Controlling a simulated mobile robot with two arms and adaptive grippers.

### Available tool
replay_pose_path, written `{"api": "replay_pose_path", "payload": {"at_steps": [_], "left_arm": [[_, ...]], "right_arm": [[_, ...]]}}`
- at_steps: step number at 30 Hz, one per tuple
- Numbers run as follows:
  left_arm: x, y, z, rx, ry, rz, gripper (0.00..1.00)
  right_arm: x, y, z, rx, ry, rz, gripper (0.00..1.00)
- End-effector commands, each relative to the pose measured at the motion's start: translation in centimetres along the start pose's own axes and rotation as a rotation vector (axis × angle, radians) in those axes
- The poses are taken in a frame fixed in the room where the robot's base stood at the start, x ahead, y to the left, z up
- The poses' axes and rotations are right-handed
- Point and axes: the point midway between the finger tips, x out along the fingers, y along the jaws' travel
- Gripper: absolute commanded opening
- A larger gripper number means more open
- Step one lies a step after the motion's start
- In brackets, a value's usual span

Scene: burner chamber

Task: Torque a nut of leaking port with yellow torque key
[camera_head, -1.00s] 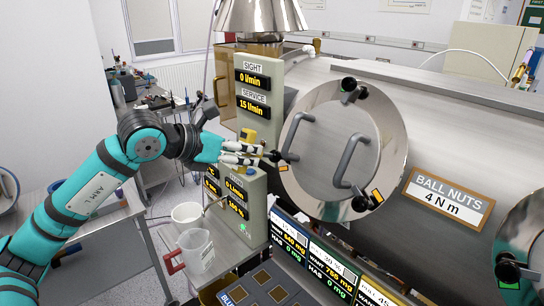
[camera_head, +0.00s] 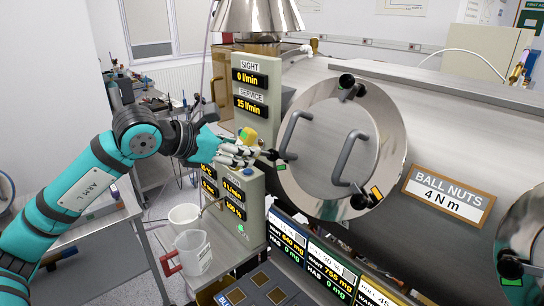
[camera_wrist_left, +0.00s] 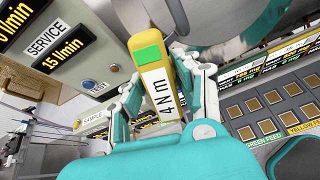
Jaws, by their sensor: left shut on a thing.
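My left gripper (camera_head: 250,153) is shut on the yellow torque key, at the left edge of the steel port door (camera_head: 330,120). The key (camera_wrist_left: 160,82) shows in the left wrist view between the fingers, with a "4 N m" label and a green patch. In the head view the key's yellow body (camera_head: 250,136) stands out above the fingers. Its tip is close to the left black nut (camera_head: 272,155); the fingers partly hide the contact. A small green tag (camera_head: 281,167) shows beside that nut. The lower nut (camera_head: 359,201) has an orange tag. An upper nut (camera_head: 346,81) is visible. My right gripper is not in view.
A panel with yellow readouts (camera_head: 256,90) stands left of the door. White jugs (camera_head: 193,252) stand on a bench below. A "BALL NUTS 4 N m" sign (camera_head: 448,192) is on the vessel. Another port (camera_head: 525,240) is at the right edge. Screens (camera_head: 310,260) run along the front.

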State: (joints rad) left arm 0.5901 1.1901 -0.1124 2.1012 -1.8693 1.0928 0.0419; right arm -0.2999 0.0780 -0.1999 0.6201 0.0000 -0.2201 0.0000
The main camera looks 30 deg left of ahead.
Motion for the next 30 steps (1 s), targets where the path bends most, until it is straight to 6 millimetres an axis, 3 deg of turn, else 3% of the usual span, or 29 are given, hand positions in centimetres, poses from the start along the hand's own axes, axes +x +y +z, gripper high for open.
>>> {"api": "replay_pose_path", "payload": {"at_steps": [17, 30], "left_arm": [[-0.1, 0.0, 0.0, -0.05, -0.002, 0.001, 0.0], [-1.4, 0.0, 0.0, -0.05, -0.002, 0.002, 0.0]], "right_arm": [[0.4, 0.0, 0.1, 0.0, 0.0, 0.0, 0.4], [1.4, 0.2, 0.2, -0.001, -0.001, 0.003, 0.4]]}}
